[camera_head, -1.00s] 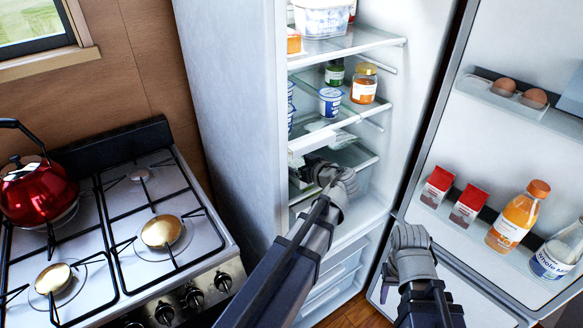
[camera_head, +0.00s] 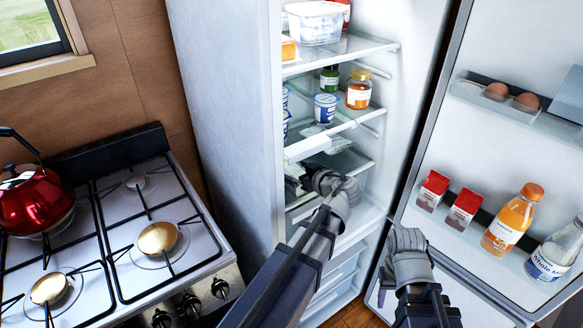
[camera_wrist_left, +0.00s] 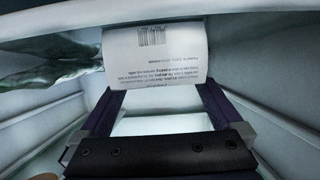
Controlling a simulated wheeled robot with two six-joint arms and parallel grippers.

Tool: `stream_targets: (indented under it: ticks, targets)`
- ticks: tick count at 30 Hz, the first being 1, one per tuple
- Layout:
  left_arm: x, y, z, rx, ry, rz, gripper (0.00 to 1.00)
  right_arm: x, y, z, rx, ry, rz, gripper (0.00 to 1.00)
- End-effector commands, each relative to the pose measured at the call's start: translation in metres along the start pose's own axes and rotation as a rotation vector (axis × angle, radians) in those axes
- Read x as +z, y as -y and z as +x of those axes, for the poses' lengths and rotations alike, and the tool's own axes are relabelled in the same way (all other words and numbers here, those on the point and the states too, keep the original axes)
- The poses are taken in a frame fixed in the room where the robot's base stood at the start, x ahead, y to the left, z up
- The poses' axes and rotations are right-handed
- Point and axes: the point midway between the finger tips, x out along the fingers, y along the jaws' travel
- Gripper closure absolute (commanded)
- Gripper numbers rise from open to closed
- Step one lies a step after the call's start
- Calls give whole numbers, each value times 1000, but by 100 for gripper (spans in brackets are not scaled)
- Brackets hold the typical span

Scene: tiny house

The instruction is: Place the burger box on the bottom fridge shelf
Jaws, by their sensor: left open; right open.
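A white box (camera_wrist_left: 155,55) with a barcode and small print is ahead of my left gripper in the left wrist view. It appears to be the burger box, though its front is not shown. My left gripper (camera_wrist_left: 158,100) is open, with its two fingers reaching toward the box's lower edge; I cannot tell whether they touch it. In the head view my left gripper (camera_head: 303,186) is inside the fridge at a lower shelf (camera_head: 357,165), and the wrist hides much of that space. My right gripper (camera_head: 400,240) hangs outside the fridge opening, its fingers mostly hidden.
Upper shelves hold a tub (camera_head: 316,22), a jar (camera_head: 359,88) and yogurt cups (camera_head: 325,107). The open fridge door (camera_head: 440,150) on the right holds eggs, cartons and bottles (camera_head: 512,222). A stove (camera_head: 110,230) with a red kettle (camera_head: 35,200) stands left. A green leafy item (camera_wrist_left: 60,60) lies beside the box.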

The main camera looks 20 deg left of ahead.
Motion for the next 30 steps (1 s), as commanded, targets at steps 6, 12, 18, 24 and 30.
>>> stream_targets:
  ticks: [6,12,18,24,30]
  targets:
    - [-3,1,-51,4,0,2,0,1,-2,-20,0,0,0,50]
    - [-2,1,-83,2,0,2,0,2,-3,-30,0,0,0,50]
    - [-1,1,-98,0,0,1,0,2,-3,-34,0,0,0,50]
    - [0,0,-100,-1,0,0,0,2,-3,-34,0,0,0,50]
    - [0,0,-100,-1,0,0,0,2,-3,-34,0,0,0,50]
